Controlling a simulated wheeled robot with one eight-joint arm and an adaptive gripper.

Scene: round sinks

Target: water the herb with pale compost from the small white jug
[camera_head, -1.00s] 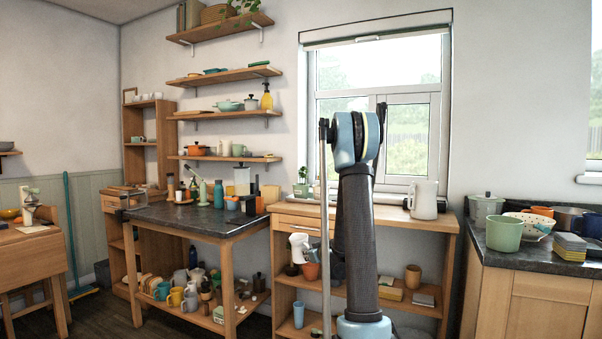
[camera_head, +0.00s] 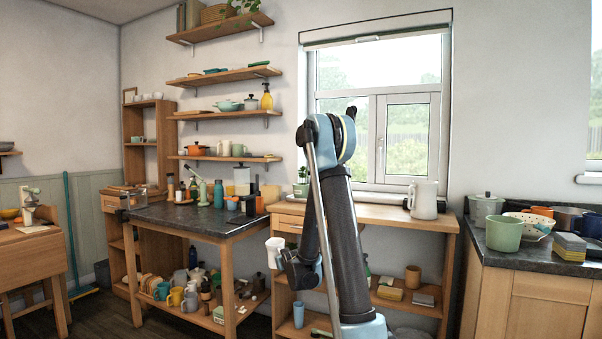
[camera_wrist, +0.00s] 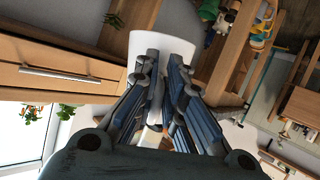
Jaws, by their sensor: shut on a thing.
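The small white jug (camera_head: 275,252) is held in front of the gap between the dark-topped table and the wooden bench. It looks close to upright. My gripper (camera_head: 287,262) is shut on it from the right. In the wrist view the jug (camera_wrist: 158,48) lies between the two fingers of my gripper (camera_wrist: 160,85). A green potted herb (camera_head: 302,174) stands at the left end of the wooden bench under the window. More green plants (camera_wrist: 32,113) show at the left of the wrist view. I cannot tell the compost colour in any pot.
A larger white pitcher (camera_head: 425,200) stands on the wooden bench (camera_head: 390,213), which is mostly clear between it and the herb. Bottles and jars crowd the dark-topped table (camera_head: 190,218). My arm hides part of the bench and its lower shelf.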

